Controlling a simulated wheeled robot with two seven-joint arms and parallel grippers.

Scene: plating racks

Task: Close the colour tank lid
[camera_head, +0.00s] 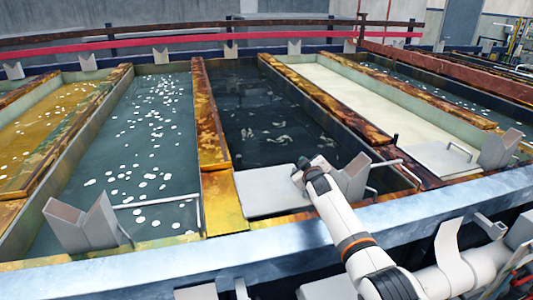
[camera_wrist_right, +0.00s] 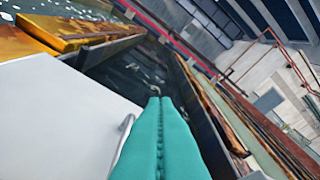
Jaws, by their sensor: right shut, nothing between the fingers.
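A flat grey lid (camera_head: 262,200) lies over the near end of the dark middle tank (camera_head: 262,85). The dark liquid behind it is uncovered. My right gripper (camera_head: 303,166) is over the right side of this lid, with its arm coming from the lower right. In the right wrist view its teal fingers (camera_wrist_right: 160,100) are pressed together with nothing between them. The lid's pale surface (camera_wrist_right: 55,120) fills the left of that view, and a thin metal handle (camera_wrist_right: 124,130) shows just left of the fingers. I cannot tell whether they touch it. My left gripper is out of view.
Grey V-shaped supports (camera_head: 85,222) stand along the near rim (camera_head: 300,238); another (camera_head: 354,177) is just right of my right gripper. Another grey lid (camera_head: 436,160) lies at the near end of the pale tank (camera_head: 385,105). A tank with floating white discs (camera_head: 150,115) is on the left.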

